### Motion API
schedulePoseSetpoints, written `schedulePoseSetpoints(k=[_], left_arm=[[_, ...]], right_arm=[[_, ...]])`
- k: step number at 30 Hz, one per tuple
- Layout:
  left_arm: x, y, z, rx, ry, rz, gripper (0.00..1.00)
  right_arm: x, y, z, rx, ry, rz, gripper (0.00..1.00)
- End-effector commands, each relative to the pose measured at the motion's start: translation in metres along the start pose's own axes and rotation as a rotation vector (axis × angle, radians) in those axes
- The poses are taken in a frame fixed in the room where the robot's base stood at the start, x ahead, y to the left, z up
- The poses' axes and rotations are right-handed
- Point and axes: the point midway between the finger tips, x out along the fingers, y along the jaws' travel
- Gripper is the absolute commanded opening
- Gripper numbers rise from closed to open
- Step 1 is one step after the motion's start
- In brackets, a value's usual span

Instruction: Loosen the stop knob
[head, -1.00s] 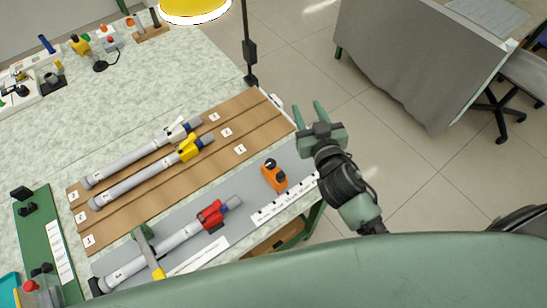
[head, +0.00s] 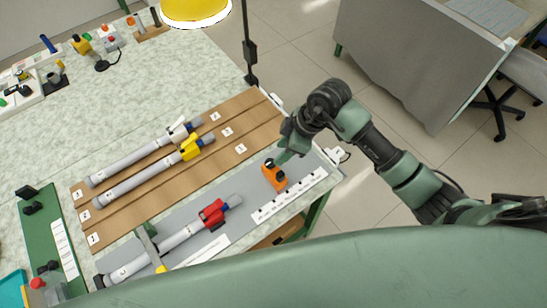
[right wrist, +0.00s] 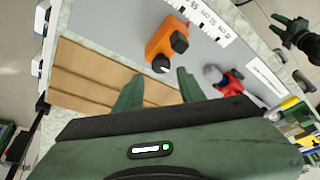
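The orange stop block (head: 275,176) stands on the grey strip near the table's right end, with a black knob (head: 269,163) on it. In the right wrist view the orange block (right wrist: 160,40) shows a black knob on its side (right wrist: 180,42) and a dark round end at its lower tip. My right gripper (head: 282,157) is just above and beside the block in the head view. Its two fingers (right wrist: 157,88) are apart and empty, with the block beyond their tips. My left gripper (right wrist: 286,22) shows small in the right wrist view, its fingers seemingly apart; the head view does not show it.
A grey rod with a red clamp (head: 212,215) lies on the grey strip, left of the block. Two more rods, with white (head: 180,131) and yellow (head: 191,149) clamps, lie on a brown board (head: 235,165). A white scale (head: 290,195) runs along the front edge.

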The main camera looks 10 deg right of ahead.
Motion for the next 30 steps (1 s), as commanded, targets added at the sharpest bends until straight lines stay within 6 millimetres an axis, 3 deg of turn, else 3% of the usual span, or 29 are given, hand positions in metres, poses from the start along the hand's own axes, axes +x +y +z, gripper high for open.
schedulePoseSetpoints(k=[10, 22, 26, 30], left_arm=[[-0.009, -0.001, 0.000, 0.000, -0.001, -0.001, 0.36], [-0.009, -0.002, 0.000, 0.001, -0.002, -0.002, 0.36], [-0.009, -0.002, 0.000, 0.001, -0.002, -0.002, 0.36], [-0.009, -0.002, 0.000, 0.001, -0.002, -0.002, 0.36]], right_arm=[[0.052, -0.002, -0.001, -0.001, 0.004, -0.004, 0.40], [0.063, -0.001, -0.001, -0.004, 0.005, -0.002, 0.40], [0.062, -0.001, -0.001, -0.004, 0.005, -0.002, 0.03], [0.062, -0.001, -0.001, -0.005, 0.005, -0.002, 0.00]])
